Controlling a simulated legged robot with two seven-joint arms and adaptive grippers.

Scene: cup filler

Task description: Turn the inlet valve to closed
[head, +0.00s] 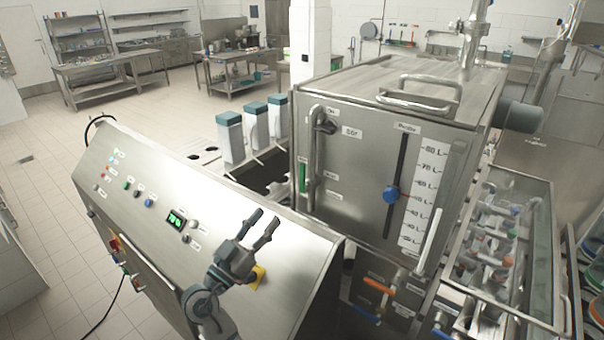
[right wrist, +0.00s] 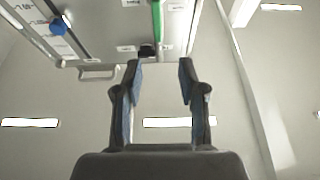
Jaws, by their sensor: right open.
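I cannot tell for sure which part is the inlet valve, as the labels are too small to read. On the steel tank (head: 350,200), a dark knob (head: 327,127) sits at the upper left of the front face. An orange lever (head: 378,286) and a blue lever (head: 365,314) are low at the front. My right gripper (head: 264,222) is open and empty above the sloped control panel, left of the tank. In the right wrist view its two fingers (right wrist: 159,66) are apart with nothing between them. My left gripper is not in view.
The control panel (head: 150,180) has buttons and a green display (head: 177,218). A blue slider knob (head: 391,194) sits beside the level scale (head: 424,195). White containers with teal lids (head: 230,135) stand behind. A clear-sided case (head: 500,230) is on the right.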

